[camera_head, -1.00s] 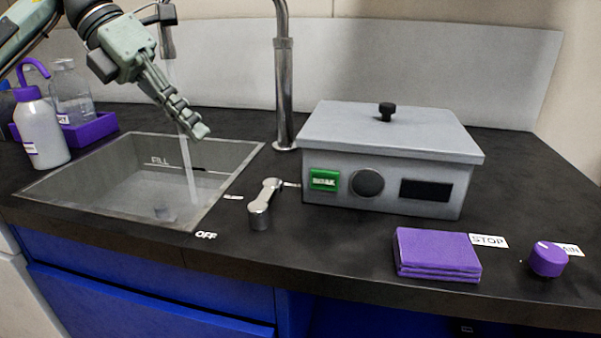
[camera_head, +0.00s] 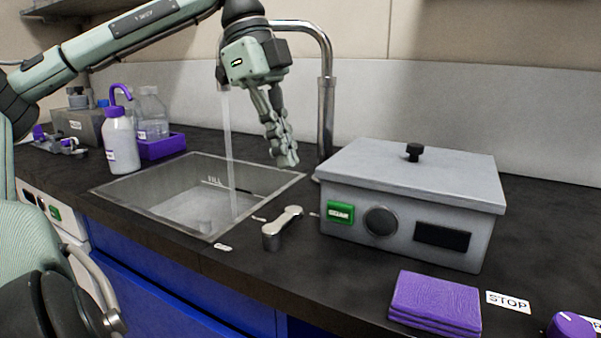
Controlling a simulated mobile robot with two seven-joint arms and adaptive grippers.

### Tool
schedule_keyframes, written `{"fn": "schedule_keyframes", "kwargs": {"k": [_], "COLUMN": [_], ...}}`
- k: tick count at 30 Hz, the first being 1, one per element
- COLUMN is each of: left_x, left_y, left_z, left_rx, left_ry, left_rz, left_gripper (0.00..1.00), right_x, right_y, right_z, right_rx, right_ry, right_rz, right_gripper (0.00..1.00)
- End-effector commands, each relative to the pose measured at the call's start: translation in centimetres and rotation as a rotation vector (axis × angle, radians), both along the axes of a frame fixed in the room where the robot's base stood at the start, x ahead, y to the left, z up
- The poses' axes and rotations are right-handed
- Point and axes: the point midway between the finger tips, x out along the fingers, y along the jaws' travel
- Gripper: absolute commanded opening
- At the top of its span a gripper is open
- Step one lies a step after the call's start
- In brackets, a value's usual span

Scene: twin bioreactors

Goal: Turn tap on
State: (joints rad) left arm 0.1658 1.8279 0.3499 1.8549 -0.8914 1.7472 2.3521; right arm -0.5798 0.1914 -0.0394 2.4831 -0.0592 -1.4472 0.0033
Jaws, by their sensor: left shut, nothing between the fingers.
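The tap (camera_head: 326,108) is a tall chrome spout that arches over the sink (camera_head: 262,208). A stream of water (camera_head: 228,150) runs down into the sink, and some water lies in the basin. The tap's metal lever (camera_head: 283,228) sits on the counter at the sink's front right corner, its arm pointing back and right, away from the small white label (camera_head: 222,247) at the sink's front edge. My left gripper (camera_head: 286,162) is shut and empty, pointing down above the sink's back right part, behind and above the lever and apart from it. My right gripper is out of view.
A grey lidded box (camera_head: 350,191) with a green label stands just right of the lever.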

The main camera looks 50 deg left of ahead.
Motion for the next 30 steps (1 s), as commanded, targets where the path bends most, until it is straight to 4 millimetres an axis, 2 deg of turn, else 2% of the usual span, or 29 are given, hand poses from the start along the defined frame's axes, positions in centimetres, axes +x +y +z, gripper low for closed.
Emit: {"fn": "schedule_keyframes", "kwargs": {"k": [9,15,30], "left_x": [0.5,0.8,1.1], "left_y": [-1.9,-2.6,-2.8], "left_z": [-5.6,-7.7,-8.0], "left_rx": [-0.003,-0.002,0.002], "left_ry": [0.001,-0.002,-0.002], "left_rz": [-0.005,-0.003,0.005], "left_gripper": [0.00,0.00,0.00], "right_x": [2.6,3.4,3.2], "right_y": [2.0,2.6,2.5], "right_z": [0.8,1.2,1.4], "right_rx": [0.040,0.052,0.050], "right_ry": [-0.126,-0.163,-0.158], "right_rz": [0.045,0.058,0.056], "right_gripper": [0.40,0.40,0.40]}}
